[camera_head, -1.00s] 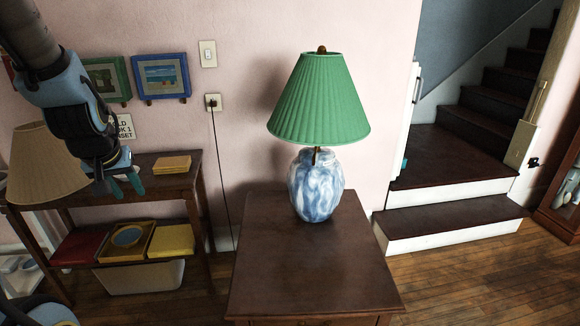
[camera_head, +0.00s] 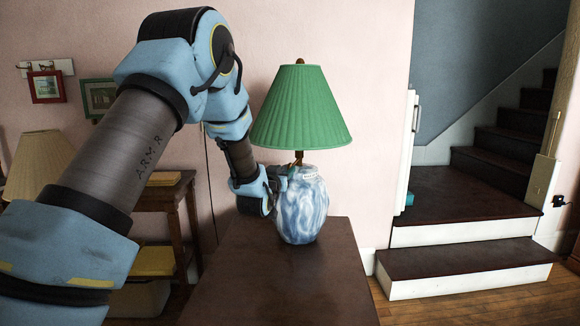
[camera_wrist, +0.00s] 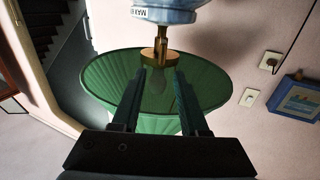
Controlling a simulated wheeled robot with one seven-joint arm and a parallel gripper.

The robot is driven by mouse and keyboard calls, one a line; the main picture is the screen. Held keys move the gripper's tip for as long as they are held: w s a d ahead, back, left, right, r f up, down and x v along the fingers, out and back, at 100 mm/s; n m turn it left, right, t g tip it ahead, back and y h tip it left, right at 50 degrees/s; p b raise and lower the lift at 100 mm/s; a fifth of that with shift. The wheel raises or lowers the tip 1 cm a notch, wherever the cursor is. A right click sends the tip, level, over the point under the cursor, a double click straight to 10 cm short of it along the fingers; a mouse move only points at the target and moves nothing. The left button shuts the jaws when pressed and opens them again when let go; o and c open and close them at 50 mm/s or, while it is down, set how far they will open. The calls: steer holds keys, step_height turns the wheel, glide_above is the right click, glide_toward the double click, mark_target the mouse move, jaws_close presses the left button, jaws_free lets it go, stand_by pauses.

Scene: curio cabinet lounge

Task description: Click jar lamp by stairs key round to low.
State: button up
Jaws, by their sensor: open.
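The jar lamp has a blue-and-white marbled jar (camera_head: 301,207) and a pleated green shade (camera_head: 301,110). It stands upright on a brown wooden table. Its brass neck (camera_head: 299,157) shows between jar and shade. In the wrist view the lamp appears upside down, with the jar (camera_wrist: 168,12) at the top, the brass socket (camera_wrist: 160,55) below it and the shade (camera_wrist: 100,80) around a bulb. A small brass piece at the socket may be the key. My gripper (camera_wrist: 158,82) is open, its fingers spread either side of the socket's line. In the head view my gripper (camera_head: 284,175) is at the lamp's neck, left side; contact is unclear.
The table (camera_head: 285,285) has bare room in front of the lamp. A side table (camera_head: 160,198) with a beige-shaded lamp (camera_head: 38,165) stands left, partly behind my arm. Stairs (camera_head: 465,265) rise at the right. A wall outlet (camera_wrist: 270,61) shows in the wrist view.

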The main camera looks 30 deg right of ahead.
mark_target(288, 165)
steer(key=p+x, duration=0.1)
steer(key=x, duration=0.6)
steer(key=shift+w, duration=0.2)
jaws_close()
stand_by(0.4)
